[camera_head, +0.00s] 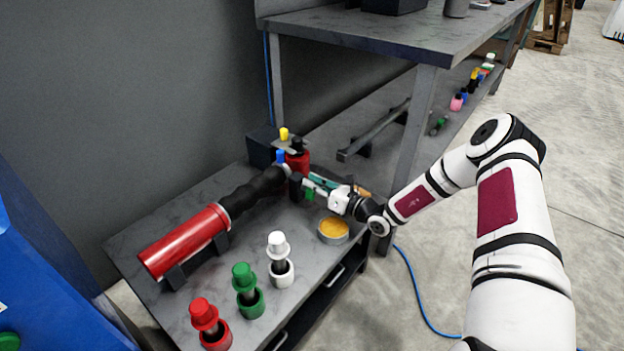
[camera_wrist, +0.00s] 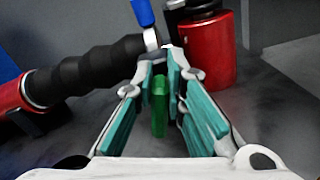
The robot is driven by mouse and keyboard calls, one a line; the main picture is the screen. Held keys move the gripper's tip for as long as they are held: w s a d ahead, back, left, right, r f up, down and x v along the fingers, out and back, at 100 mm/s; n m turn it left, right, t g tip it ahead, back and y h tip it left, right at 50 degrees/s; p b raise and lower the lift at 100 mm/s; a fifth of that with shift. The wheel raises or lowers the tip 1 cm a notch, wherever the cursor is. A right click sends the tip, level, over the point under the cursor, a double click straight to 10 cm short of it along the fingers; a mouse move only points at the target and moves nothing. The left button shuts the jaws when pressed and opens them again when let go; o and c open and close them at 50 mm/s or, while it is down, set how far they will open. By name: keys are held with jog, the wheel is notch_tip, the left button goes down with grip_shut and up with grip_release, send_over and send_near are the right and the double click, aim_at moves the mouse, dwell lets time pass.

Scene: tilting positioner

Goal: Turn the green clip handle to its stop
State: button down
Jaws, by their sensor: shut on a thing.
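The green clip handle (camera_wrist: 158,106) stands upright between the teal-padded fingers of my gripper (camera_wrist: 166,65) in the wrist view. My gripper is shut on it. In the head view my gripper (camera_head: 306,182) reaches in from the right, low over the table, and a bit of the green handle (camera_head: 310,194) shows below its fingers. The black ribbed sleeve of a red-ended tube (camera_head: 187,240) lies just beyond and left of the fingertips. How far the handle is turned cannot be told.
A red cylinder (camera_wrist: 208,50) and a blue knob (camera_wrist: 143,12) stand close behind the fingertips. A tin with yellow contents (camera_head: 333,230) sits below my wrist. Red (camera_head: 208,322), green (camera_head: 247,288) and white (camera_head: 280,258) posts line the table's front. A tall bench (camera_head: 380,35) stands behind.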

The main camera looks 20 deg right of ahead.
jog(key=m, duration=0.1)
jog(key=m+p, duration=0.2)
jog(key=shift+w+d+f+m, duration=0.2)
jog(key=shift+w+d+m, duration=0.05)
jog(key=shift+d+m, duration=0.15)
jog(key=m, duration=0.2)
jog(key=shift+w+d+f+m+p, duration=0.1)
jog(key=shift+d+f+m+p, duration=0.05)
jog(key=shift+f+m+p, duration=0.15)
jog(key=m, duration=0.2)
jog(key=f+m, duration=0.1)
jog(key=m, duration=0.3)
jog(key=shift+w+d+f, duration=0.2)
jog(key=shift+d, duration=0.05)
jog(key=shift+m, duration=0.3)
jog(key=c, duration=1.6)
grip_release()
jog(key=v, duration=1.2)
